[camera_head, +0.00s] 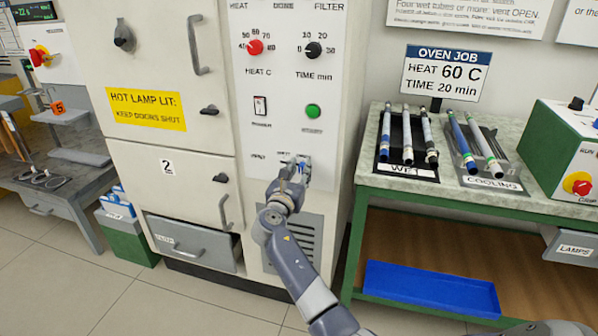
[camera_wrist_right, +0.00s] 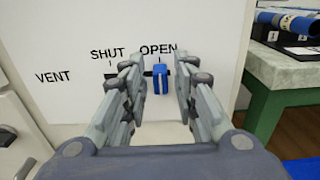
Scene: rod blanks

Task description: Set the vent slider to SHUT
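The vent slider's blue knob (camera_wrist_right: 160,82) stands at the OPEN mark in the right wrist view, at the right end of a dark horizontal slot. The SHUT mark (camera_wrist_right: 108,55) is to its left, and the word VENT is further left. My right gripper (camera_wrist_right: 159,75) is open, with one finger on each side of the knob and a gap visible on both sides. In the head view my right gripper (camera_head: 296,168) is at the lower part of the oven panel (camera_head: 290,60) and mostly hides the slider. My left gripper is not in view.
Above the slider are a green button (camera_head: 313,111), a rocker switch (camera_head: 260,105) and two dials. To the right stands a green-framed bench (camera_head: 450,202) with rods in the WET and COOLING racks. A blue tray (camera_head: 430,290) lies on its lower shelf.

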